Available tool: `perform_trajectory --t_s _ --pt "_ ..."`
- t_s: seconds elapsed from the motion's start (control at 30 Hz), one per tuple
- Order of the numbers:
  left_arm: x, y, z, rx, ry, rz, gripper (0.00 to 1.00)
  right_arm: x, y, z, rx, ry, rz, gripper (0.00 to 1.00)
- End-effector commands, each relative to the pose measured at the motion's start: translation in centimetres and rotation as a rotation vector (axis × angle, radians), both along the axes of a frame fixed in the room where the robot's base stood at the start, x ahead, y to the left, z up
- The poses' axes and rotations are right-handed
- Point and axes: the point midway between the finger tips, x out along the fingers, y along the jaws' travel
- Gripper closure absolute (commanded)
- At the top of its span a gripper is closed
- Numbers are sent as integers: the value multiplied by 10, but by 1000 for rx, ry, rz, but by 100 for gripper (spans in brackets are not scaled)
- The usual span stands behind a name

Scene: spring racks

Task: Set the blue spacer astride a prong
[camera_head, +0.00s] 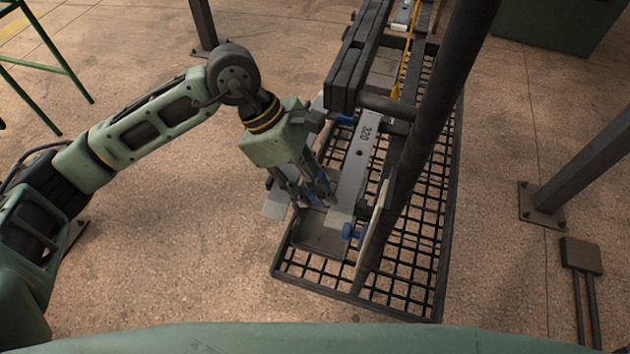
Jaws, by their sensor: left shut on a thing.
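My left gripper (308,196) points down over the near end of the rack and is shut. A blue piece (323,187) shows at its fingers; I take it as the blue spacer, though the fingers hide most of it. The rack's long grey bar marked 320 (352,180) runs just right of the gripper. Another blue part (349,232) sits at the bar's near end, and one more (344,119) shows farther back. Which part is the prong, and whether the spacer touches it, I cannot tell. My right gripper is not in view.
A black grid base (330,279) lies under the rack. A thick dark post (425,130) crosses in front of the rack on the right. Dark stacked bars (352,70) stand behind the gripper.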

Motion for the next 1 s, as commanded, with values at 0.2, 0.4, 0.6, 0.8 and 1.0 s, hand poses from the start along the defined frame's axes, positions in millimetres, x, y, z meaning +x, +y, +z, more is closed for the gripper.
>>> perform_trajectory --t_s 0.2,0.4,0.6,0.8,1.0 --pt "0 0 1 0 0 0 100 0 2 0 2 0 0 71" --pt "0 0 1 0 0 0 100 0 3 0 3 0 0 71" --pt "0 0 0 0 0 0 100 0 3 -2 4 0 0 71" --pt "0 0 0 0 0 0 100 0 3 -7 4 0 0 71" --pt "0 0 0 0 -1 0 100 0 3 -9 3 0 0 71"
